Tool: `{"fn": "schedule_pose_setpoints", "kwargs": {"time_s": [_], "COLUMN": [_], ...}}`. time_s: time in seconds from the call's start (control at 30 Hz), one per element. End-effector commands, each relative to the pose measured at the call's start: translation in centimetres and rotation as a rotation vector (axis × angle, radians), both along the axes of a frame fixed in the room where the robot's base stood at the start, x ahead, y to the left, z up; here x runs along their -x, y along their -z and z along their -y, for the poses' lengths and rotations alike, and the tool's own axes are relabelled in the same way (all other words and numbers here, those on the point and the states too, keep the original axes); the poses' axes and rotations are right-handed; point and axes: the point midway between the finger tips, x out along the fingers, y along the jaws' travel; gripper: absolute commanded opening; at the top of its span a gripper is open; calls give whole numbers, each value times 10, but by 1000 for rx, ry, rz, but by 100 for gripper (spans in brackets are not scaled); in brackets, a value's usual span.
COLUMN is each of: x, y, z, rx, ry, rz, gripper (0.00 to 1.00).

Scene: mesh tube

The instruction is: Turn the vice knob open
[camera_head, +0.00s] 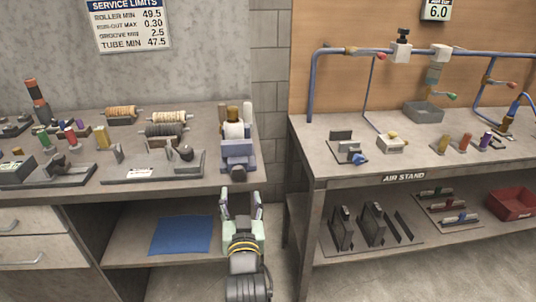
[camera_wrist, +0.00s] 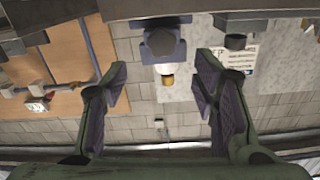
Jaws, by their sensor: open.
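The blue-grey vice (camera_head: 238,152) stands at the right front corner of the left workbench. Its dark round knob (camera_head: 238,174) faces the front, at the bench edge. A pale cylindrical piece (camera_head: 233,130) stands upright at the vice, with brown and yellow parts around it. My gripper (camera_head: 241,197) is open and empty, just in front of and below the knob, fingers pointing toward the bench. In the wrist view the knob (camera_wrist: 161,42) shows beyond the gap between my two fingers (camera_wrist: 161,82), with the vice body (camera_wrist: 138,27) behind it. The fingers are apart from the knob.
The left bench (camera_head: 225,180) carries spools (camera_head: 166,130) and a fixture (camera_head: 186,154) left of the vice. The air stand table (camera_head: 320,165) is on the right, across a narrow gap. A blue mat (camera_head: 181,236) lies on the lower shelf.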

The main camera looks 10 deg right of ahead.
Motion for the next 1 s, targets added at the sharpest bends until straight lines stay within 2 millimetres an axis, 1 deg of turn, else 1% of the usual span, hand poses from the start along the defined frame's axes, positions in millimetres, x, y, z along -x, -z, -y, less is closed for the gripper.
{"fn": "schedule_pose_setpoints", "kwargs": {"time_s": [0.03, 0.13, 0.4, 0.8, 0.83, 0.87, 1.0], "x": [2, 1, -12, -25, -32, -40, -68], "y": [0, 2, 8, 6, 0, -3, -2], "z": [-4, -5, -5, -5, -5, -4, -4], "rx": [-10, -18, -14, -16, -16, -16, -16], "ry": [-6, -9, -9, -7, -7, -7, -7], "rz": [0, 3, 8, 7, 1, -1, -2], "gripper": [54, 54, 54, 54, 54, 54, 54]}}
